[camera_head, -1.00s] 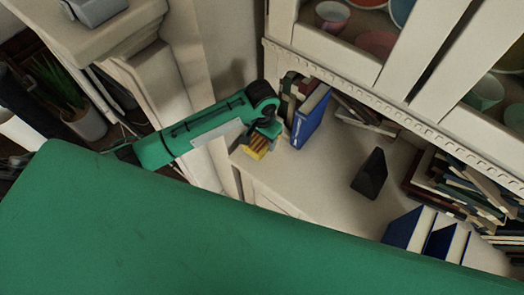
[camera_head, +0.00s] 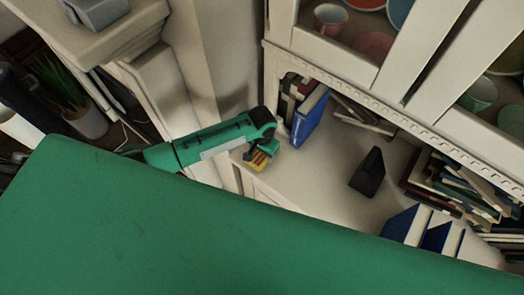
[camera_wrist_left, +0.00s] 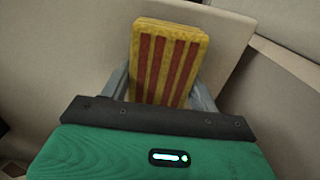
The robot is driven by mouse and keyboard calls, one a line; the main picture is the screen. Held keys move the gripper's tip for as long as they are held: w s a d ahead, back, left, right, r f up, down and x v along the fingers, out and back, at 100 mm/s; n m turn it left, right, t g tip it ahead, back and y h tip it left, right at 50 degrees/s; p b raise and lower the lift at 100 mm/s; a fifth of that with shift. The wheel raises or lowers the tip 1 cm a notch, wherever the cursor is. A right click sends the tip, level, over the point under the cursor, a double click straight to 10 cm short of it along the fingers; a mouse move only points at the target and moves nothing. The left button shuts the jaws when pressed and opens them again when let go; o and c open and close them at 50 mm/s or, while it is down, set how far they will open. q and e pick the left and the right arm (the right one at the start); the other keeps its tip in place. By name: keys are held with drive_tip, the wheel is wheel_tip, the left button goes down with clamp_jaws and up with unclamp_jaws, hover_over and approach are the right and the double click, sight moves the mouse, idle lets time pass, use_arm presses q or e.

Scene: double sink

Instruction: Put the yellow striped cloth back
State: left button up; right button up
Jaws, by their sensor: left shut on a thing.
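The yellow striped cloth (camera_head: 259,160), yellow with dark red stripes, is a flat folded block at the left end of the cabinet's counter. In the left wrist view the cloth (camera_wrist_left: 168,65) stands up between the two grey fingers. My left gripper (camera_head: 267,150) is shut on it, and it also shows in the left wrist view (camera_wrist_left: 163,92). I cannot tell whether the cloth touches the counter. My right gripper is not seen in either view.
The pale counter (camera_head: 300,185) has free room in its middle. A blue book (camera_head: 309,117) stands just right of the gripper. A dark stand (camera_head: 368,172), stacked books (camera_head: 455,185) and blue binders (camera_head: 425,232) are further right. Shelves with bowls rise behind.

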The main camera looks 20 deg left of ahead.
use_arm(q)
drive_tip(key=o, duration=0.9)
drive_tip(key=shift+f, duration=0.15)
drive_tip(key=shift+o, duration=0.6)
wheel_tip(320, 180, up, 12)
drive_tip(key=b, duration=0.2)
drive_tip(key=shift+r, duration=0.2)
drive_tip(key=shift+d, duration=0.1)
